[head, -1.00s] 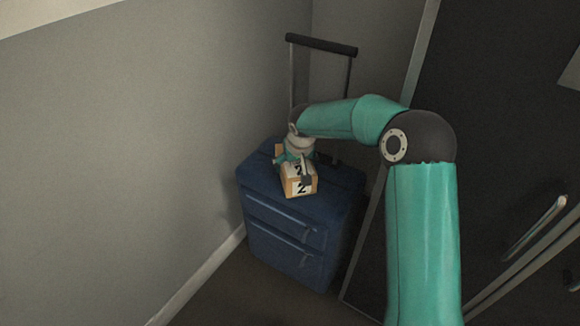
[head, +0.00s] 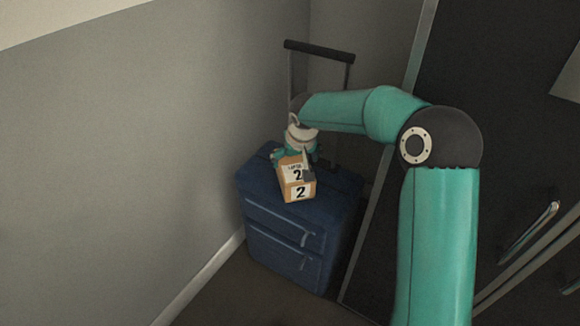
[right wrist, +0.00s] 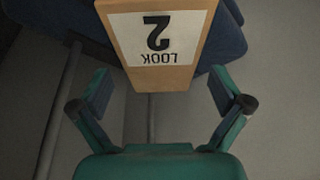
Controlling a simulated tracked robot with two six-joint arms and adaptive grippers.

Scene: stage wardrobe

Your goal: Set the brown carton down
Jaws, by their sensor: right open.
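The brown carton (head: 284,181) sits on top of the blue suitcase (head: 262,200), near its front edge, with white labels showing a black 2. In the right wrist view, the carton (right wrist: 188,78) is at the top centre, with LOOK 2 upside down on its label. My right gripper (head: 294,158) is just behind and above the carton in the head view. In the right wrist view, its fingers (right wrist: 160,83) are spread wide, with the carton beyond them and a gap on both sides. My left gripper is not in view.
The suitcase's raised pull handle (head: 320,50) stands behind my right gripper. A grey wall (head: 120,150) is close on the left. A dark cabinet with metal handles (head: 535,225) is on the right. Dark floor shows in front of the suitcase.

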